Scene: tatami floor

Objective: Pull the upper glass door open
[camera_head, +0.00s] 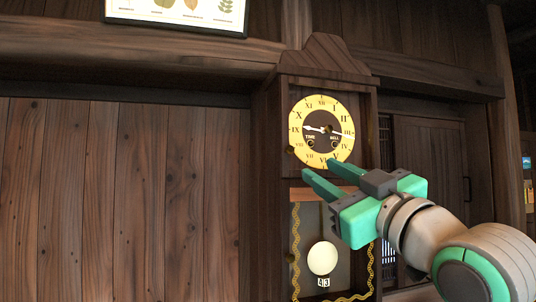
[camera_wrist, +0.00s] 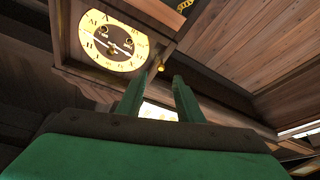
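A tall dark wooden clock (camera_head: 324,75) stands against the wall. Its yellow dial (camera_head: 313,103) with Roman numerals sits behind the upper door, which looks shut; the glass itself is hard to make out. A small round brass knob (camera_head: 290,149) is at the door's left edge. My gripper (camera_head: 317,167) is in front of the clock, just below the dial, its two green fingers apart and empty. In the wrist view the knob (camera_wrist: 160,68) shows just beyond the gap between the fingertips (camera_wrist: 158,80), apparently not held. The dial (camera_wrist: 113,41) is beside it.
Below is the clock's lower section with a white round pendulum (camera_head: 322,258), a "43" tag and gold wavy trim. A plank wall (camera_head: 120,200) is at left, and a framed picture (camera_head: 175,12) hangs above. The space left of the clock front looks clear.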

